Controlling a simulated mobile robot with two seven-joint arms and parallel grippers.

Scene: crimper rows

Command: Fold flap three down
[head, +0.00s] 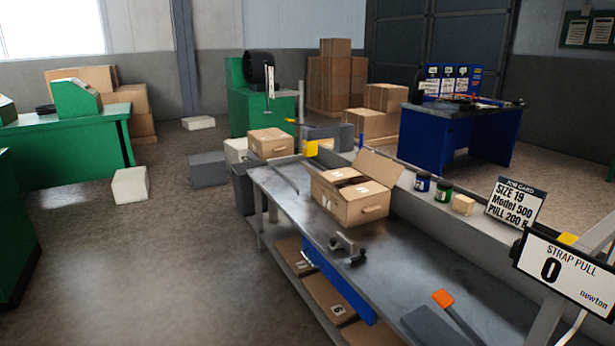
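A cardboard box (362,211) stands on the grey metal bench (292,196) in the middle of the view. One wide flap (380,166) at its back right stands up and leans outward. The other visible top flaps lie low, with a dark gap between them. Small white labels show on the box top and left side, but their numbers are too small to read, so I cannot tell which flap is three. Neither of my grippers is in view.
A small clamp-like fixture (346,246) is on the bench before the box. An orange-ended tool (443,298) lies nearer. Jars (443,191), a wooden block (463,204), a job card (515,202) and a strap pull display (562,275) line the right side.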

